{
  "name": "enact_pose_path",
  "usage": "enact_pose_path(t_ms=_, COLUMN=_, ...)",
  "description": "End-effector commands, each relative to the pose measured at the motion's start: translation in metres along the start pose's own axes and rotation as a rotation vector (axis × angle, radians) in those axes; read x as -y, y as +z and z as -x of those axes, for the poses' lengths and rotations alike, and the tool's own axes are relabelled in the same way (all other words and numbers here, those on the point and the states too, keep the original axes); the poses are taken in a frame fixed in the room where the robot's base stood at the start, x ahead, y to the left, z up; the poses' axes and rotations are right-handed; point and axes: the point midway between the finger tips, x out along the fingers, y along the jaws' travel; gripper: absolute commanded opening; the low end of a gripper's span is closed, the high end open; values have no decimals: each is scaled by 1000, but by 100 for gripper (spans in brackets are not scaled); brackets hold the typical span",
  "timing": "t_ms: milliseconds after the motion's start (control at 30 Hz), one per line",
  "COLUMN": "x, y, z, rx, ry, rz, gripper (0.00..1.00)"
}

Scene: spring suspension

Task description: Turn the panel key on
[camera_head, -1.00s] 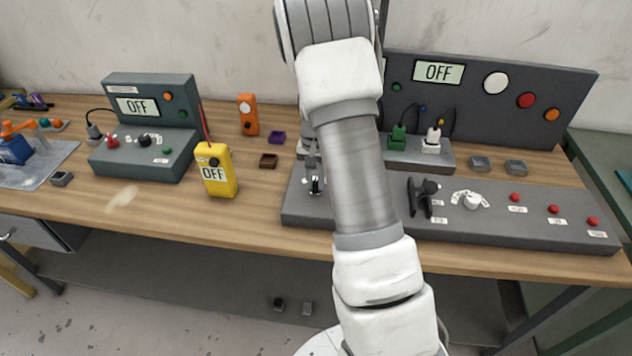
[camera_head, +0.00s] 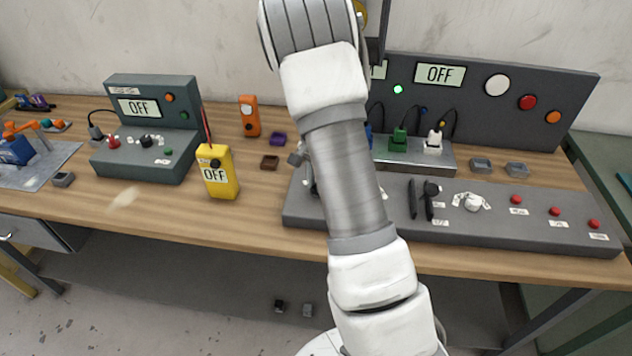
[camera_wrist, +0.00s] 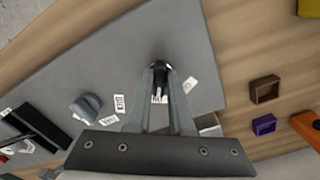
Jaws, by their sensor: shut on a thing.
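The panel key (camera_wrist: 160,67) shows in the wrist view as a small dark piece on the grey control panel (camera_wrist: 190,40), with white labels beside it. My gripper (camera_wrist: 161,76) is shut on it, its fingers converging at the key. The key's exact angle is hard to read, since the fingers cover part of it. In the head view my arm hides the key and most of the gripper. The grey panel (camera_head: 560,238) shows there on both sides of the arm.
A grey knob (camera_wrist: 86,105) and a black lever (camera_wrist: 35,125) stand on the panel near my gripper. A yellow meter (camera_head: 218,175), a brown tray (camera_head: 270,162) and a purple tray (camera_head: 278,139) lie left of my arm. Red buttons (camera_head: 555,211) line the panel's right.

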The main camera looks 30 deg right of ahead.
Motion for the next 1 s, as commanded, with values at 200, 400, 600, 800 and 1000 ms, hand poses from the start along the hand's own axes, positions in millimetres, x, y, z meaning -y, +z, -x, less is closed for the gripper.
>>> enact_pose_path(t_ms=200, x=0, y=0, z=1, rx=-1, ry=-2, rz=-3, gripper=0)
enact_pose_path(t_ms=400, x=0, y=0, z=1, rx=-1, ry=-2, rz=-2, gripper=45)
enact_pose_path(t_ms=600, x=0, y=0, z=0, rx=0, ry=-1, rz=-1, gripper=50)
enact_pose_path(t_ms=800, x=0, y=0, z=5, rx=-1, ry=-2, rz=0, gripper=50)
enact_pose_path(t_ms=1000, x=1, y=-1, z=38, rx=-4, ry=-6, rz=-1, gripper=50)
